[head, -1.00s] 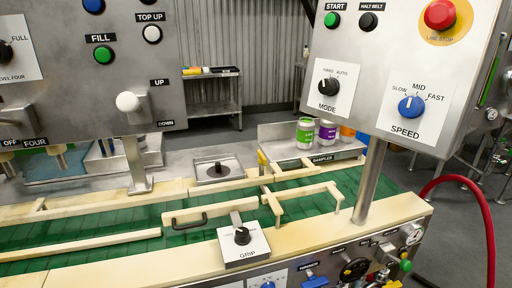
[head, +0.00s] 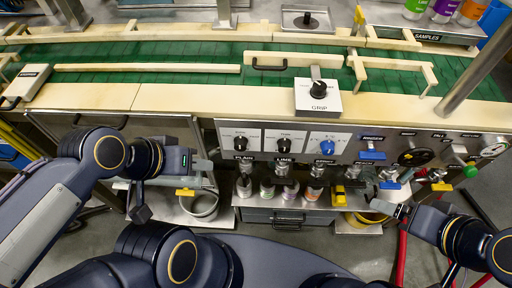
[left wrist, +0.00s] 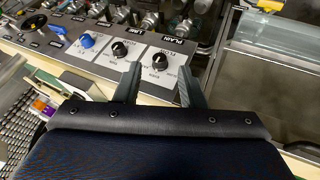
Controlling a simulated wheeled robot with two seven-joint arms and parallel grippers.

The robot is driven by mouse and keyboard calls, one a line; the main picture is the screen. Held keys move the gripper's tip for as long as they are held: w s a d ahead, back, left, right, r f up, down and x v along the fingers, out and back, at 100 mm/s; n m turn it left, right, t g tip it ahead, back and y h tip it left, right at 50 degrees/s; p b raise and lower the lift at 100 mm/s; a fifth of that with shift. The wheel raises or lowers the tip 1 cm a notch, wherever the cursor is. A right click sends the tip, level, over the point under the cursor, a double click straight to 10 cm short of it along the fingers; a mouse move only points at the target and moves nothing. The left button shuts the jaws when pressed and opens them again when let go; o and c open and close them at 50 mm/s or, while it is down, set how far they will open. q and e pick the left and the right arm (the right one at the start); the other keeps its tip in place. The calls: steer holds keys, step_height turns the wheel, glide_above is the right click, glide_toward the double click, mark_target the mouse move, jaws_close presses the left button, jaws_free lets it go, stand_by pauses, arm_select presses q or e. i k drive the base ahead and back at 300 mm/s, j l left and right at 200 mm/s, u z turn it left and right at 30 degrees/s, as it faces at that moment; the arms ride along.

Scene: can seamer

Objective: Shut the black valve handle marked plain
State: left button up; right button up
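The label PLAIN (head: 243,157) is on the front panel, leftmost in its row. A metal valve (head: 244,184) hangs below it; its black handle is small and I cannot make out its position. The PLAIN label (left wrist: 181,41) also shows in the left wrist view, with metal valve parts (left wrist: 190,26) beyond it. My left gripper (head: 208,166) is to the left of the plain valve, apart from it. In the left wrist view its two fingers (left wrist: 159,78) are spread with nothing between them. My right gripper (head: 386,207) is at lower right, below the panel; its finger gap is unclear.
Lime and berry valves with bottles (head: 283,190) stand right of the plain one. Black and blue knobs (head: 326,147) are above the labels. A blue handle (head: 372,155) and a red hose (head: 402,255) are further right. The green conveyor (head: 180,52) runs behind.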

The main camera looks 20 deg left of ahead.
mark_target(244, 177)
steer(key=k+l, duration=0.4)
steer(key=l, duration=0.15)
steer(key=k+l, duration=0.4)
steer(key=l+z, duration=0.05)
steer(key=l, duration=0.05)
